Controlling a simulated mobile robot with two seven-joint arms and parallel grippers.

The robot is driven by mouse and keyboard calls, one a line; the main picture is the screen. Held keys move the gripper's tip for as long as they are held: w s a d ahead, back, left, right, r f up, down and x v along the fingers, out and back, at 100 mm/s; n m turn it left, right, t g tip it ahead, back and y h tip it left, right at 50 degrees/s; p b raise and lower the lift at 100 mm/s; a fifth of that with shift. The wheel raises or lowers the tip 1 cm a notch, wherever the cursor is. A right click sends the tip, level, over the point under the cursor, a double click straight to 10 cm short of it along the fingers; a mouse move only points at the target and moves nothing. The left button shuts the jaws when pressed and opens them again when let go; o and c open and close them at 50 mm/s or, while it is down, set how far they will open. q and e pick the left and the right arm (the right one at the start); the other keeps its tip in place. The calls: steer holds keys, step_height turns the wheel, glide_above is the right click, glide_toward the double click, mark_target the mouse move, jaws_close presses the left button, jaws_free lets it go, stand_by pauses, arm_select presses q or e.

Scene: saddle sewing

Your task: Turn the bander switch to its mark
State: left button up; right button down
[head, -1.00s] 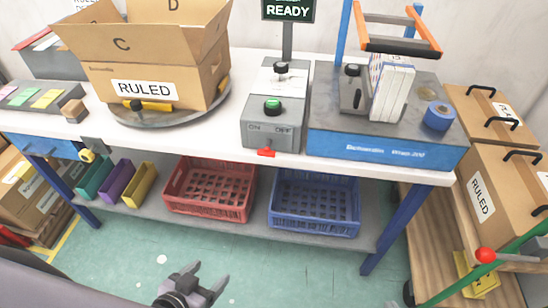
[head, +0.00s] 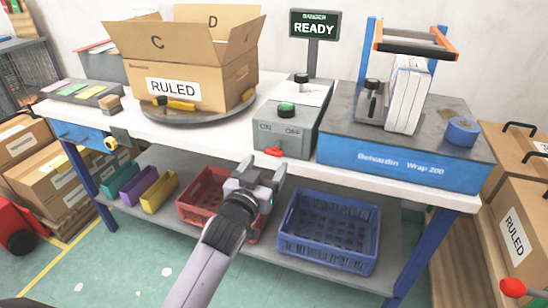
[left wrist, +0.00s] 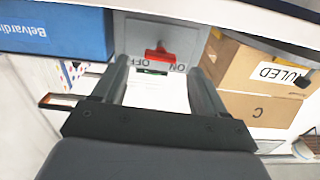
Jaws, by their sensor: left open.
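The bander switch (head: 273,152) is a small red lever on the front of the grey control box (head: 285,141), below the ON and OFF lettering. In the left wrist view, which is upside down, the red switch (left wrist: 160,55) lies between the fingertips in the picture, its bar roughly crosswise. I cannot make out which mark it points to. My left gripper (head: 265,166) is open and empty, just in front of and below the switch, apart from it. Its two fingers also show in the left wrist view (left wrist: 159,68). My right gripper is out of view.
A green button (head: 286,108) tops the control box, and a sign (head: 314,27) behind reads READY. The blue-fronted wrapping machine (head: 395,165) stands close on the right, an open carton (head: 190,78) on a turntable at left. Red (head: 190,210) and blue crates (head: 328,232) sit on the shelf below.

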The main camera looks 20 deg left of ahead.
mark_target(274, 151)
arm_select(q)
steer(key=shift+w+b, duration=0.3)
steer(key=shift+w, duration=2.9)
steer(key=shift+c, duration=0.3)
steer(key=c, duration=1)
